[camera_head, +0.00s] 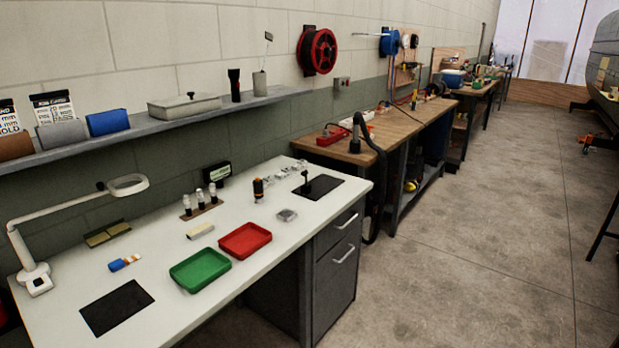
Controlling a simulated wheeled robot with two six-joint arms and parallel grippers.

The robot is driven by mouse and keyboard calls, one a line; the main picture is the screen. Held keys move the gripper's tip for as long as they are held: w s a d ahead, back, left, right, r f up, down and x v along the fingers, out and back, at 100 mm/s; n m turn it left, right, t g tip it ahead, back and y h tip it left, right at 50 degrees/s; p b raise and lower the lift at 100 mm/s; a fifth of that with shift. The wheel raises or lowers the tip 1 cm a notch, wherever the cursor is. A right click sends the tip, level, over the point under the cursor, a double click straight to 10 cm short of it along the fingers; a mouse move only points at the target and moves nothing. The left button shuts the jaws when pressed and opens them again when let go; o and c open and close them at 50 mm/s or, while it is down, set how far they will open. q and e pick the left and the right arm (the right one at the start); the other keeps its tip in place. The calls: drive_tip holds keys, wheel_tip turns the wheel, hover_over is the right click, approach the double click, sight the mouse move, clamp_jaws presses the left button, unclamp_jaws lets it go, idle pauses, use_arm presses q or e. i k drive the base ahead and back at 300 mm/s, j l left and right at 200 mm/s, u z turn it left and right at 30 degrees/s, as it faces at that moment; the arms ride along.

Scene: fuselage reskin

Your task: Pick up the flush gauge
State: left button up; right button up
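I cannot tell for certain which item is the flush gauge. Several small tools stand on the white bench (215,278). A small dark upright tool (306,184) stands on a black mat (330,193) at the bench's far right end. A black and orange cylinder (258,190) stands upright left of it. A small grey square item (287,215) lies in front of these. Several white-and-black upright pieces (199,199) stand on a brown base behind the trays. Neither of my grippers shows in the head view.
A green tray (175,277) and a red tray (268,234) sit near the bench's front edge. A magnifier lamp (70,209) stands at the left. A grey shelf (150,127) runs along the wall above. Concrete floor (470,240) lies open to the right.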

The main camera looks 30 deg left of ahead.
sight(258, 187)
drive_tip(key=i+u, duration=0.25)
drive_tip(key=i, duration=0.2)
drive_tip(key=i+l+u, duration=0.25)
drive_tip(key=i, duration=0.2)
drive_tip(key=i+l+u, duration=0.25)
drive_tip(key=i, duration=0.2)
drive_tip(key=i+l+u, duration=0.25)
drive_tip(key=i+l, duration=0.05)
drive_tip(key=i, duration=0.1)
